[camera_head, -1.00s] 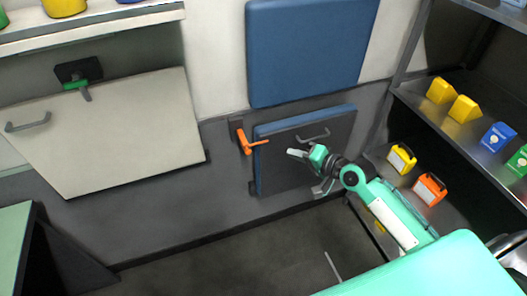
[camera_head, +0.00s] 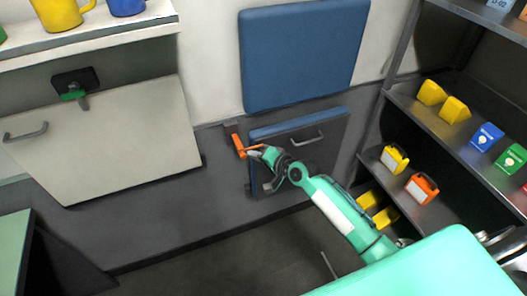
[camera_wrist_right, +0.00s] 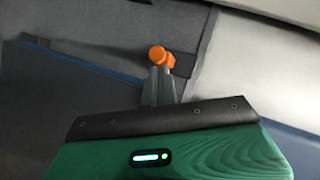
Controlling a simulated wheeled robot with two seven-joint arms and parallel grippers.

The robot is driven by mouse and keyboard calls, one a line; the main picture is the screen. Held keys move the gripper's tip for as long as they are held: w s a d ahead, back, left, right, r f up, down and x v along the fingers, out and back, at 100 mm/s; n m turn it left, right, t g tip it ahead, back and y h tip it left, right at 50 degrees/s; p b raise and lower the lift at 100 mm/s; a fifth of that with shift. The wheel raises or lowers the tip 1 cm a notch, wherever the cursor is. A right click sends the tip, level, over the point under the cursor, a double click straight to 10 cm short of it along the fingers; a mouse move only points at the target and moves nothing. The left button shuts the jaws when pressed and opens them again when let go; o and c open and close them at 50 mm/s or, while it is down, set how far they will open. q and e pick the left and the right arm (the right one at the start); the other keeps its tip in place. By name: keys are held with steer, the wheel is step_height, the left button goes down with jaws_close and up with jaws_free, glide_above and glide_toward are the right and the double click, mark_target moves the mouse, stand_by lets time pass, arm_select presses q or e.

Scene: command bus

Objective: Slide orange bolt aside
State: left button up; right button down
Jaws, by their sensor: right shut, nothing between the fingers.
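The orange bolt (camera_head: 239,146) is on the grey wall at the upper left corner of the blue folded seat panel (camera_head: 300,128). In the right wrist view the bolt's round orange end (camera_wrist_right: 158,55) shows just beyond my fingertips. My right gripper (camera_head: 257,151) is shut and empty, its tips at the bolt's handle. In the right wrist view the right gripper (camera_wrist_right: 160,78) has its fingers together, close against or touching the bolt; I cannot tell which. My left gripper is not in view.
A white folded panel (camera_head: 125,140) with a green latch (camera_head: 73,95) is on the wall at left. A shelf rack (camera_head: 440,135) with yellow, blue, green and orange items stands at right. The floor (camera_head: 220,262) below is clear.

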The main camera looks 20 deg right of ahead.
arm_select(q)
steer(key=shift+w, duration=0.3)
